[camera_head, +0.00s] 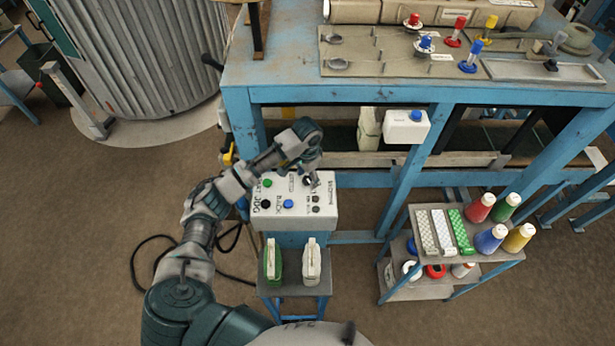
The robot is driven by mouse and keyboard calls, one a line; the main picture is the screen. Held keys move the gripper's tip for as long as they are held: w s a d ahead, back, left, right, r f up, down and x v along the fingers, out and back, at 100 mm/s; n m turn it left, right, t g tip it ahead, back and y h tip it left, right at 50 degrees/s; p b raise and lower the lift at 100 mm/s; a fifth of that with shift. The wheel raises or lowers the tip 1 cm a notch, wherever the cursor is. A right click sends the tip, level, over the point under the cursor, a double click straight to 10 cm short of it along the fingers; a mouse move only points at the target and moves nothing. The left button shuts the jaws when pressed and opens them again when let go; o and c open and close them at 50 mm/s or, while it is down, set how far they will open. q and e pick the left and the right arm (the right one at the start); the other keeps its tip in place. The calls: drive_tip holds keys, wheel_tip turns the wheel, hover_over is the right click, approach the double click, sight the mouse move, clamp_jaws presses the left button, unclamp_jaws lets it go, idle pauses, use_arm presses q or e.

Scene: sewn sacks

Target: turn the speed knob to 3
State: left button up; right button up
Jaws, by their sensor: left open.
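A pale grey control box (325,218) stands on a blue stand at the middle of the view. Its top face carries a green button (267,183), a blue button (288,204), a black round control (265,204) and small dark controls at the right. A dark round part that may be the speed knob (307,181) sits at the far right of the face, partly hidden by my left gripper (313,181). The gripper points down over it, open. I cannot tell whether the fingers touch it, nor read its setting. My right gripper is out of view.
A large blue workbench (290,93) stands behind the box. To the right, a small rack (466,258) carries thread cones and patterned strips. Cables lie on the floor at the left.

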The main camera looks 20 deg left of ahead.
sight(307, 178)
use_arm(q)
wheel_tip(307, 178, up, 11)
drive_tip(key=shift+w+r, duration=0.15)
idle(0.4)
